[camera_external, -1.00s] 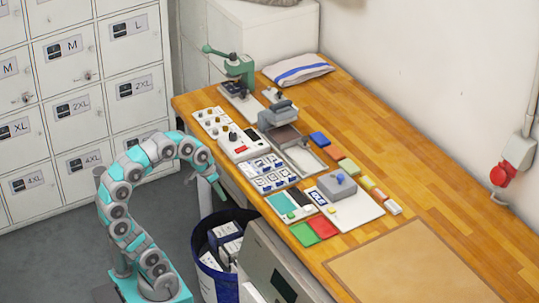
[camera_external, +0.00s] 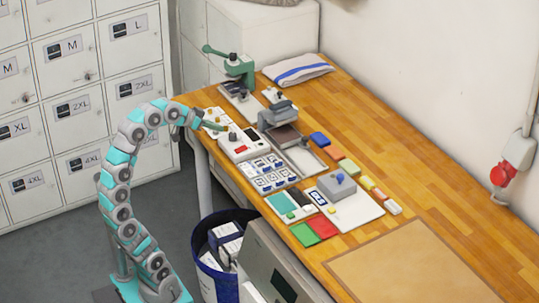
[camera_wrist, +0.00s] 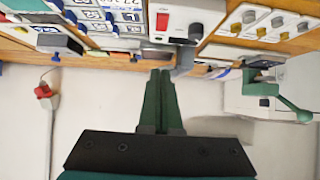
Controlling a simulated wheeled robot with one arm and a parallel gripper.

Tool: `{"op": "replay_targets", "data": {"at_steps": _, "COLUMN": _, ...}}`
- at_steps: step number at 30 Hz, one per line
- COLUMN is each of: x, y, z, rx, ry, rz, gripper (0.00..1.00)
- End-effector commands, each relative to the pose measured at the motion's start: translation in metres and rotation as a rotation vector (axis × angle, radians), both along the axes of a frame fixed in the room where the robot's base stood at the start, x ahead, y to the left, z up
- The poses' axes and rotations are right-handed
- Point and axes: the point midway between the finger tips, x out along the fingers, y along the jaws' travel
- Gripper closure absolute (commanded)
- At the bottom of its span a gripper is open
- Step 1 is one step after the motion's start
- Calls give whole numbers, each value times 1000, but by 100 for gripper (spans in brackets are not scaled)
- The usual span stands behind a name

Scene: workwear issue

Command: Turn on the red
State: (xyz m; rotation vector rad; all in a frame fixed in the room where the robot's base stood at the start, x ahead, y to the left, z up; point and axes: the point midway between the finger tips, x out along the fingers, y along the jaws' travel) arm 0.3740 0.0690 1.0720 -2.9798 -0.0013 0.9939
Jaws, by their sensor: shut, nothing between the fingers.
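A white control box (camera_external: 236,138) stands on the wooden table, with a red switch (camera_external: 241,149) and a dark knob (camera_external: 233,136). In the wrist view the same box (camera_wrist: 180,8) is at the top, with its red switch (camera_wrist: 162,22) and dark knob (camera_wrist: 195,31). My gripper (camera_external: 222,127) is at the table's left edge, close to the box. In the wrist view the gripper's green fingers (camera_wrist: 163,75) are together and empty, below the box in the picture. I cannot tell whether the fingertips touch anything. The red switch's on or off position is unclear.
A panel with brass toggles (camera_wrist: 262,22) is beside the box. Label trays (camera_external: 272,174), a grey stamp-like device (camera_external: 278,115) and a green press (camera_external: 240,67) crowd the table's left side. A red wall plug (camera_external: 500,174) hangs at right. The table's right side is mostly clear.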

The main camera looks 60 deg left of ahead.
Motion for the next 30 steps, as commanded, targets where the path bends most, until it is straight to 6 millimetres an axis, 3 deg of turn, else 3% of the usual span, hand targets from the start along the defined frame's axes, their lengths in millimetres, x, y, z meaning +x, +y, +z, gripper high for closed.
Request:
{"op": "replay_targets", "data": {"at_steps": 11, "x": 7, "y": 0, "z": -6, "rx": -1, "ry": 3, "rz": 0, "gripper": 100}}
{"op": "replay_targets", "data": {"at_steps": 26, "x": 80, "y": 0, "z": -62, "rx": -2, "ry": 7, "rz": -1, "gripper": 100}}
{"op": "replay_targets", "data": {"at_steps": 30, "x": 82, "y": 0, "z": -77, "rx": -1, "ry": 4, "rz": 0, "gripper": 100}}
